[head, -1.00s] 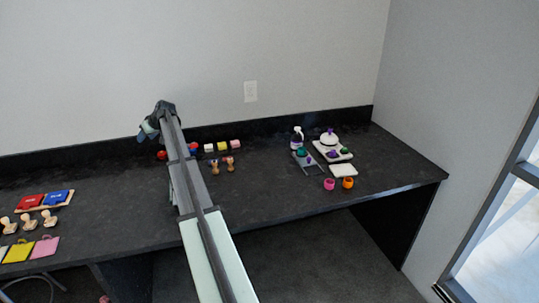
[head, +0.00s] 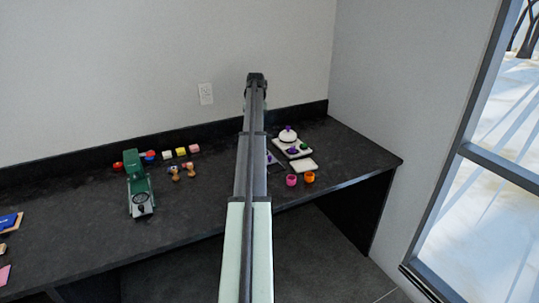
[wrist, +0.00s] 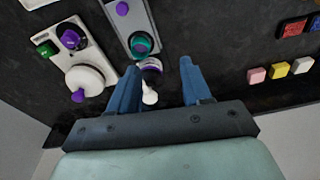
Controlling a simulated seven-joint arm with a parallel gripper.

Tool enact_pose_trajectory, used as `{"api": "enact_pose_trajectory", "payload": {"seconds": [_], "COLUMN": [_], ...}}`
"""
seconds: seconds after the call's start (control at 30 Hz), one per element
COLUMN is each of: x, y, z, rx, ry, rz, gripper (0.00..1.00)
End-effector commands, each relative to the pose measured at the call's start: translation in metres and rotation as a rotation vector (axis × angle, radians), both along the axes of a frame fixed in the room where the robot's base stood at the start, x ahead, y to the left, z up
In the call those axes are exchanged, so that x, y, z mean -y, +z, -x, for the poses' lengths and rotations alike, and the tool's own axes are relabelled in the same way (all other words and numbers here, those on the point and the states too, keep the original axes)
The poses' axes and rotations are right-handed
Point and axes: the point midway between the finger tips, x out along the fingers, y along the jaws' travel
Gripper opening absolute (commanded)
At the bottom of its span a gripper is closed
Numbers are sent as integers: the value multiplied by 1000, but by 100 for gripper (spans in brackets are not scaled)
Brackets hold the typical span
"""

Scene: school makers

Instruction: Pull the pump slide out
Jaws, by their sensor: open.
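In the wrist view a grey board (wrist: 124,22) carries a purple knob (wrist: 123,8) and a teal round knob (wrist: 142,44). Beside it a white board (wrist: 100,62) carries a white dome (wrist: 84,82) with a purple knob, plus purple and green knobs; it also shows in the head view (head: 289,139). I cannot tell which part is the pump slide. A white and purple bottle (wrist: 150,92) stands close to the left finger. My gripper (wrist: 160,65) is open, above the table's back edge, with the teal knob ahead of its fingers. In the head view my arm hides most of the grey board and the bottle.
Pink and orange cups (head: 300,179) stand near the front edge. A white pad (head: 304,165) lies behind them. Several coloured blocks (head: 181,152) and a green device (head: 138,185) are to the left. The wall is close behind the table.

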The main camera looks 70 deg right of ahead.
Motion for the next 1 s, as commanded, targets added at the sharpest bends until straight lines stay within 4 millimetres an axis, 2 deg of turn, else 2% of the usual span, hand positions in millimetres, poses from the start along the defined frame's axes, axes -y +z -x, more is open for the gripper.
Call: {"api": "enact_pose_trajectory", "payload": {"seconds": [0.03,0.1,0.23,0.47,1.0], "x": [4,6,7,6,6], "y": [-3,-5,-8,-26,-116], "z": [22,44,65,69,68], "rx": [-23,-49,-75,-80,-77], "ry": [-34,-70,-105,-112,-109], "rz": [-28,-59,-91,-99,-97], "gripper": [48,48,48,48,48]}}
